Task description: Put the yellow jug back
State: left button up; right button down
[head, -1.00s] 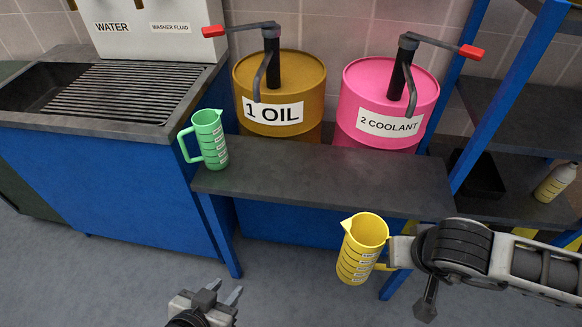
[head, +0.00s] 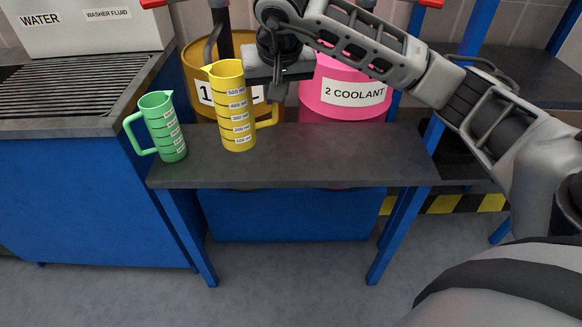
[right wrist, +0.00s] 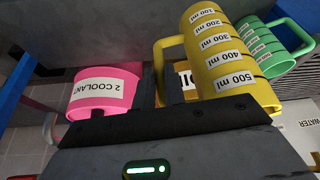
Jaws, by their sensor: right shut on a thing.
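The yellow jug (head: 231,108) is upright at the left half of the dark bench (head: 330,160), in front of the brown oil drum. I cannot tell whether its base touches the bench top. My right gripper (head: 276,92) is shut on its handle, on the jug's right side. The right wrist view shows the yellow jug (right wrist: 228,65) upside down in the picture, close to the gripper (right wrist: 165,125). The grip itself is mostly hidden there. My left gripper is not in view.
A green jug (head: 162,128) stands on the bench just left of the yellow jug, with a small gap. The oil drum (head: 190,65) and pink coolant drum (head: 345,92) stand behind the bench. The bench's right half is clear. A blue sink cabinet (head: 80,190) is at left.

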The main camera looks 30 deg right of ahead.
jog(key=d+f, duration=0.2)
jog(key=d, duration=0.8)
jog(key=w+d+f, duration=0.1)
jog(key=d+f, duration=0.3)
jog(key=f, duration=0.5)
jog(key=shift+w+d+p, duration=0.2)
jog(key=shift+d+p, duration=0.05)
jog(key=shift+p, duration=0.05)
jog(key=shift+f, duration=0.2)
jog(key=c, duration=1.5)
grip_release()
jog(key=shift+o, duration=0.2)
